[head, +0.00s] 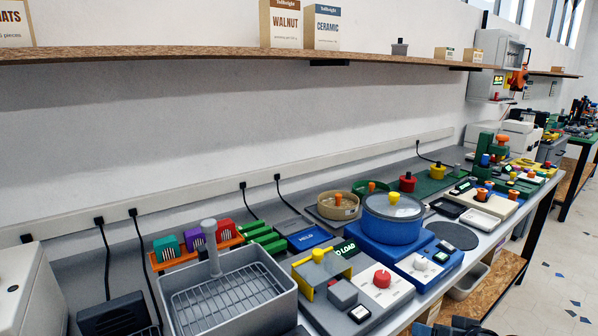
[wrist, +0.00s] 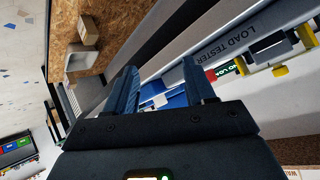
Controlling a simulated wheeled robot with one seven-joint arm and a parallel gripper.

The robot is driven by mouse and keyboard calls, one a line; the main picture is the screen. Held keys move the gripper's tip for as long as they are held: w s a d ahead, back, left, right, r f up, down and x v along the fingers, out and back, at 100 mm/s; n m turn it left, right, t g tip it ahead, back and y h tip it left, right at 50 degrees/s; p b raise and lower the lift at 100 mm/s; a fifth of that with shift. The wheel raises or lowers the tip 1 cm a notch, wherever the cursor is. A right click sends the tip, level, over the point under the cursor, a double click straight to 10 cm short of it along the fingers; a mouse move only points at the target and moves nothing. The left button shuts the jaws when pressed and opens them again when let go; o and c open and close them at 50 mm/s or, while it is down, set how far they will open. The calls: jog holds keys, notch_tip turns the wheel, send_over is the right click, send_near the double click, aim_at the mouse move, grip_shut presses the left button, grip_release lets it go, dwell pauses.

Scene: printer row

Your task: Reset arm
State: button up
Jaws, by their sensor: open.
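My gripper (wrist: 160,75) shows in the wrist view with its two dark blue fingers spread apart. I see nothing held between them; a blue and white surface shows beyond the gap. A grey load tester (wrist: 262,40) with yellow parts lies to the right of the fingers, apart from them in the picture. The load tester (head: 318,292) also stands on the bench in the head view, with a yellow bracket and a "NO LOAD" display.
A grey wire-bottomed basin (head: 270,308), a red-knobbed box (head: 382,278) and a blue pot (head: 391,222) on a blue base crowd the bench. A long shelf (head: 200,50) overhangs it. Open floor (head: 565,260) lies right of the bench.

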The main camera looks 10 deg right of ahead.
jog(key=s+a+f+t+h, duration=0.1)
jog(key=s+a+f+t, duration=0.15)
jog(key=s+a, duration=1.45)
jog(key=s+r+n, duration=0.1)
jog(key=s+r, duration=0.3)
jog(key=s, duration=0.3)
jog(key=s+d+r+n+t, duration=0.1)
jog(key=s+r+n, duration=0.1)
jog(key=s+r, duration=0.2)
jog(key=s+d+r+n+t+y, duration=0.1)
jog(key=s+r, duration=0.3)
jog(key=s, duration=0.6)
jog(key=shift+s+d+r+n, duration=0.15)
jog(key=shift+s+r+n, duration=0.05)
jog(key=shift+s+n, duration=0.15)
